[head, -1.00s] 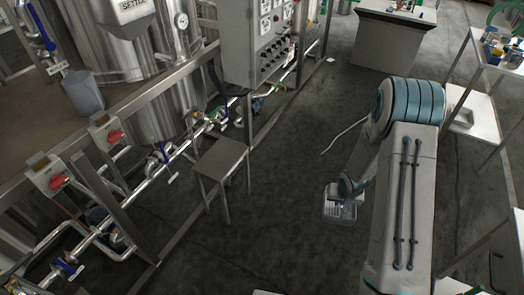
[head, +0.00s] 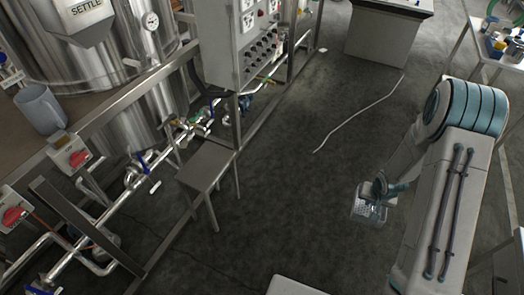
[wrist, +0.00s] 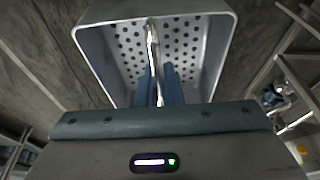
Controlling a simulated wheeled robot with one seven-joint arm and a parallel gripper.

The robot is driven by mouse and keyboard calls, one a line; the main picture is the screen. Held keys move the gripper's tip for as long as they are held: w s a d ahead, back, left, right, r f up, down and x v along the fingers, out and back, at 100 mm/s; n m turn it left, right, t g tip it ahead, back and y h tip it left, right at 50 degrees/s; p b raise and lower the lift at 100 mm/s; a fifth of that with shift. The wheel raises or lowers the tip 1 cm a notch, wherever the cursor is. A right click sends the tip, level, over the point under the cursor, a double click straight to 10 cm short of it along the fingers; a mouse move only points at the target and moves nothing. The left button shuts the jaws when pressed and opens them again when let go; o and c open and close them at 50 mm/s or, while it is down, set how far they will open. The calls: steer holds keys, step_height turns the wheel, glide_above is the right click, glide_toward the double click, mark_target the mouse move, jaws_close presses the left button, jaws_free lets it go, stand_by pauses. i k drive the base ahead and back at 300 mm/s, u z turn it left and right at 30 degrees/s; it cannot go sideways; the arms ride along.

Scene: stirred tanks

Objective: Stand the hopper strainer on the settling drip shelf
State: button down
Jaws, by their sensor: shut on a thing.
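The hopper strainer (head: 367,209) is a pale metal box with a perforated bottom, held in the air over the floor in the head view. In the wrist view the strainer (wrist: 198,45) fills the top middle, with its open side and holes showing. My gripper (head: 379,188) is shut on it; in the wrist view the blue fingers (wrist: 160,84) close on a thin metal part of it. A small grey shelf on legs (head: 207,164), which looks like the settling drip shelf, stands below the tank marked SETTLE (head: 85,40). Its top is bare, well left of my gripper.
Pipes and valves (head: 150,165) run behind and left of the shelf. A control cabinet (head: 235,45) rises behind it. A grey jug (head: 42,108) stands on the tank deck. A pale cable (head: 355,115) lies on the floor. Open floor lies between the shelf and my gripper.

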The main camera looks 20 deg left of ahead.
mark_target(202, 172)
steer(key=i, duration=2.9)
steer(key=u, duration=3.95)
steer(key=i, duration=1)
steer(key=u, duration=0.05)
